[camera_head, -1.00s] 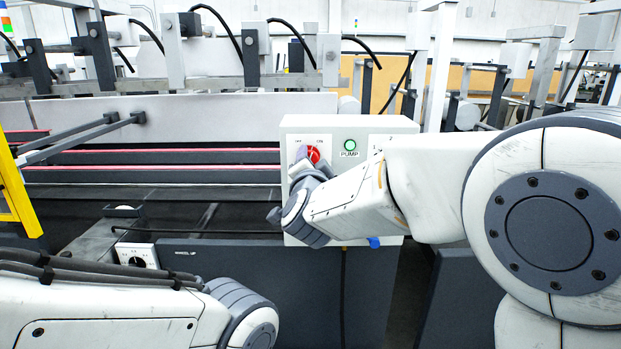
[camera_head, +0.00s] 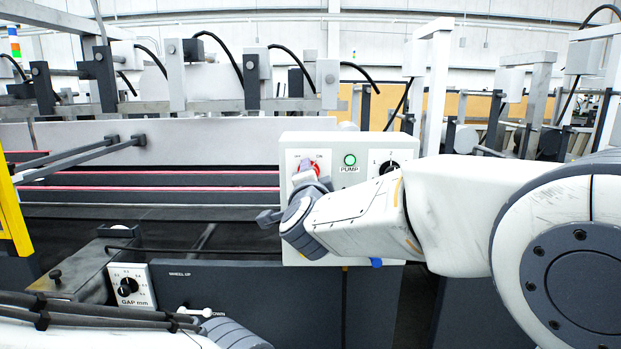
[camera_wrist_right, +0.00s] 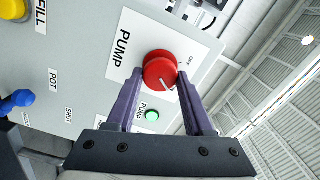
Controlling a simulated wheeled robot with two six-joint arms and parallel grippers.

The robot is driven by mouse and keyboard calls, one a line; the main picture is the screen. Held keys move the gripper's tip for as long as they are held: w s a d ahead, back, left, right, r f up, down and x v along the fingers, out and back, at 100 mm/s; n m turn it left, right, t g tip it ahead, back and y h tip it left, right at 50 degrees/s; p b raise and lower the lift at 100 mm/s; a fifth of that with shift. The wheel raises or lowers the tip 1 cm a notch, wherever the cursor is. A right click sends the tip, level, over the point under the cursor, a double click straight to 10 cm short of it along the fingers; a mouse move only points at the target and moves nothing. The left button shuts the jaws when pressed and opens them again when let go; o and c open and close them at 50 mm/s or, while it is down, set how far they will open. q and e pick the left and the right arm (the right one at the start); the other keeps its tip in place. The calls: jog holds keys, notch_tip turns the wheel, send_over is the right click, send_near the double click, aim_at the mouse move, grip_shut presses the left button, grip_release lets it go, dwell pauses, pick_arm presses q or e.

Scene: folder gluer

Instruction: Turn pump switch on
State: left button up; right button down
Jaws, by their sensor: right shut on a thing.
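The pump switch is a red round knob (camera_head: 309,168) on a white plate with OFF and ON marks, on the left of a pale control box (camera_head: 336,256). In the right wrist view the red knob (camera_wrist_right: 162,70) sits between the two purple-grey fingers of my right gripper (camera_wrist_right: 158,92), which is shut on it. A white line on the knob appears to point toward the ON side. The green PUMP lamp (camera_head: 350,160) is right of the knob and looks bright. In the head view my right wrist partly hides the knob. My left gripper is out of view.
A black selector (camera_head: 391,168) is on the same box, right of the lamp. A GAP mm dial (camera_head: 128,287) is lower left. A blue knob (camera_wrist_right: 18,101) and yellow button (camera_wrist_right: 12,8) are elsewhere on the box. A yellow post (camera_head: 12,215) stands at left.

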jog(key=shift+c, duration=1.5)
grip_release()
jog(key=shift+s, duration=0.1)
jog(key=s, duration=1)
jog(key=shift+s, duration=0.15)
